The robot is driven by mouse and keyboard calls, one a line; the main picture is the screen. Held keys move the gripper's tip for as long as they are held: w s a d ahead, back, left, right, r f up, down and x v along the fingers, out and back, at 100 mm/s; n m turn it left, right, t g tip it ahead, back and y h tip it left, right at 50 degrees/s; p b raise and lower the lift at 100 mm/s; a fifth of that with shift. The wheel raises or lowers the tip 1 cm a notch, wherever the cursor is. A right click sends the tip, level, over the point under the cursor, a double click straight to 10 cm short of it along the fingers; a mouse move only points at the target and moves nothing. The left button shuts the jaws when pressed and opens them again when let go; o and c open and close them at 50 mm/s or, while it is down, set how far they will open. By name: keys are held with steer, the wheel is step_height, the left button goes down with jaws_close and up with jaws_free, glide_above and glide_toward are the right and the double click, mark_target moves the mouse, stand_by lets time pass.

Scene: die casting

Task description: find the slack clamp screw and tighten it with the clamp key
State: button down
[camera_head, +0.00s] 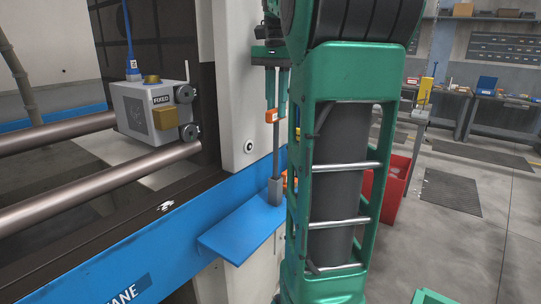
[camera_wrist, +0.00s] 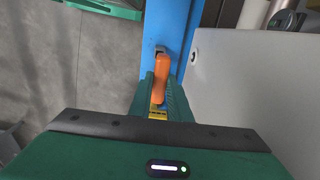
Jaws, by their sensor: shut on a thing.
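My gripper (camera_head: 274,100) points down beside the machine's white frame, its green fingers closed on the orange grip of the clamp key (camera_head: 271,116). The grip also shows between the fingers (camera_wrist: 160,88) in the wrist view, as an orange handle (camera_wrist: 161,72). A grey shaft runs down below it to a grey block at the blue shelf (camera_head: 232,238); I cannot tell whether the key's tip sits in that block. A grey die block marked FIXED (camera_head: 150,108) is at the left, with dark round parts (camera_head: 188,132) on its right side. No slack screw can be made out.
Two thick steel bars (camera_head: 95,185) run past the die block. A red bin (camera_head: 395,190) stands on the floor behind my arm. Workbenches with small items (camera_head: 487,92) line the back right. The floor at the right is mostly clear.

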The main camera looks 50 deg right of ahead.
steer(key=shift+r, duration=2.15)
